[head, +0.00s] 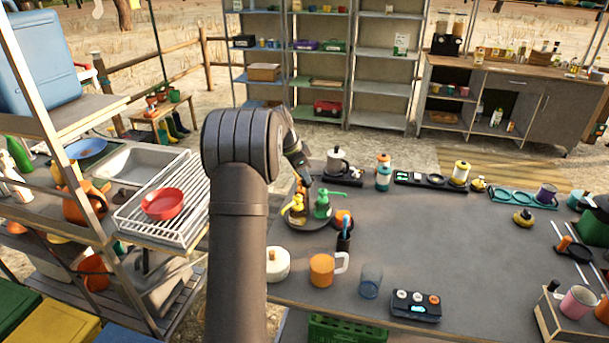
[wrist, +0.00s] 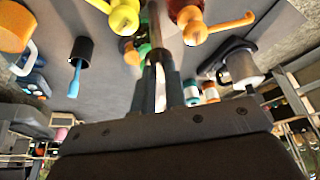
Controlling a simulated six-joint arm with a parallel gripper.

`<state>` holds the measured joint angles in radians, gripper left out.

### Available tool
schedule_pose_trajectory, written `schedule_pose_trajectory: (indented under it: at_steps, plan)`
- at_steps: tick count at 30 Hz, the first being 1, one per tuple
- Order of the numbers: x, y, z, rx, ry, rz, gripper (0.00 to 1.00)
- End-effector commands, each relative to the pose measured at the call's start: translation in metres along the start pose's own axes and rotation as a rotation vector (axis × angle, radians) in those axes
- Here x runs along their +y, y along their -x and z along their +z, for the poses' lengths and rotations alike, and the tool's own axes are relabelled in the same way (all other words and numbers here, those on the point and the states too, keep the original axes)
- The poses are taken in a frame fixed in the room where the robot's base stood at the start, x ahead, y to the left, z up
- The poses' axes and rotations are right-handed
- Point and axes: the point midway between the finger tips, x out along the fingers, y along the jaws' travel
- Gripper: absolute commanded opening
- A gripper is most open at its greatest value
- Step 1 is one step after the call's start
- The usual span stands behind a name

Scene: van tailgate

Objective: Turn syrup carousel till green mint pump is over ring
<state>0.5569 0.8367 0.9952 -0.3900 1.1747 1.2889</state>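The syrup carousel (head: 312,224) is a dark round tray on the grey counter, left of its middle. The green mint pump (head: 321,204) stands on its right side, with its spout to the right. A yellow pump (head: 296,208) stands at its left. A red-orange pump (head: 300,187) is partly hidden behind them. My gripper (head: 306,182) points down at the back of the carousel. In the wrist view, my fingers (wrist: 161,80) are close together, with a narrow gap, below a grey rod (wrist: 160,25) between the yellow pump (wrist: 123,18) and red pump (wrist: 190,22). I cannot tell whether they touch anything.
An orange-topped item (head: 343,217) and a dark cup with a blue-handled tool (head: 344,241) stand right of the carousel.

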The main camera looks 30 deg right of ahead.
Motion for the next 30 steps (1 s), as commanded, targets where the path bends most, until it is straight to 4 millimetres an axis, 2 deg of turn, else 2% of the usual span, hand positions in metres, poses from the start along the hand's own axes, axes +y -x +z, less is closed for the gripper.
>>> schedule_pose_trajectory:
  at_steps: [6, 15, 22, 23, 26, 30]
  plan:
    - [-0.0002, 0.0002, -0.0001, 0.0, -0.005, 0.002, 0.0]
    - [-0.0018, 0.0006, -0.0004, 0.001, -0.12, 0.049, 0.0]
    - [-0.0017, 0.0008, -0.0005, 0.001, -0.121, 0.049, 0.0]
    - [-0.0017, 0.0008, -0.0005, 0.001, -0.121, 0.049, 0.14]
    - [-0.0017, 0.0007, -0.0004, 0.001, -0.121, 0.049, 0.33]
    - [-0.0016, 0.0005, -0.0002, 0.001, -0.121, 0.049, 0.34]
